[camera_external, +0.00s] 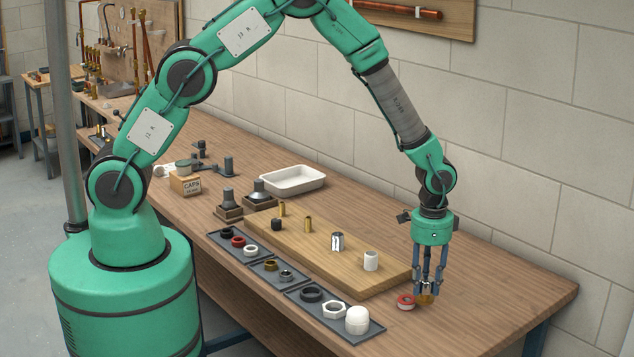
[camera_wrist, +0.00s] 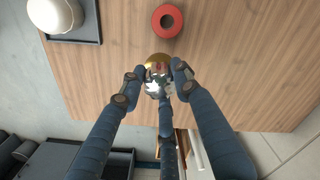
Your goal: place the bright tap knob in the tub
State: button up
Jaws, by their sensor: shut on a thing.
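The bright tap knob (camera_wrist: 157,72) is shiny, silver with a small red mark, and a gold-coloured part shows beside it. My gripper (camera_wrist: 157,80) is shut on it, with its fingers around it. In the external view my gripper (camera_external: 427,288) points down low over the right end of the table, and a gold-coloured part (camera_external: 425,299) shows at its fingertips. I cannot tell whether the knob touches the table. The tub (camera_external: 292,180) is a white, shallow, empty-looking tray at the back of the table, left of my gripper.
A red ring-shaped roll (camera_external: 405,302) lies just beside my fingertips. A wooden board (camera_external: 335,265) with several small fittings stands between gripper and tub. Dark trays (camera_external: 372,333) of rings and caps line the front edge. The wall (camera_external: 540,190) rises behind.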

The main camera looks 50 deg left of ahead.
jog(key=w+a+r+n+p, duration=0.15)
jog(key=w+a, duration=0.25)
jog(key=a, duration=0.9)
jog(key=w+a+r+n, duration=0.1)
jog(key=w+a+n, duration=0.2)
jog(key=a, duration=1)
jog(key=w+a+r+n, duration=0.2)
jog(key=w+a, duration=0.2)
jog(key=a, duration=0.9)
jog(key=s+a+r+n+p, duration=0.1)
jog(key=a+n, duration=0.2)
jog(key=a, duration=1.1)
jog(key=s+a+r+n, duration=0.1)
jog(key=s+a, duration=0.3)
jog(key=a, duration=0.5)
jog(key=s+a+r+n+p, duration=0.15)
jog(key=s+a, duration=0.25)
jog(key=a, duration=0.4)
jog(key=s+a+r+n, duration=0.1)
jog(key=s+a, duration=0.3)
jog(key=a, duration=0.5)
jog(key=s+a+r+n, duration=0.2)
jog(key=s+a+n, duration=0.2)
jog(key=s+a, duration=1.3)
jog(key=shift+s+a+r+p, duration=0.35)
jog(key=shift+s+a+p, duration=0.05)
jog(key=shift+a, duration=0.3)
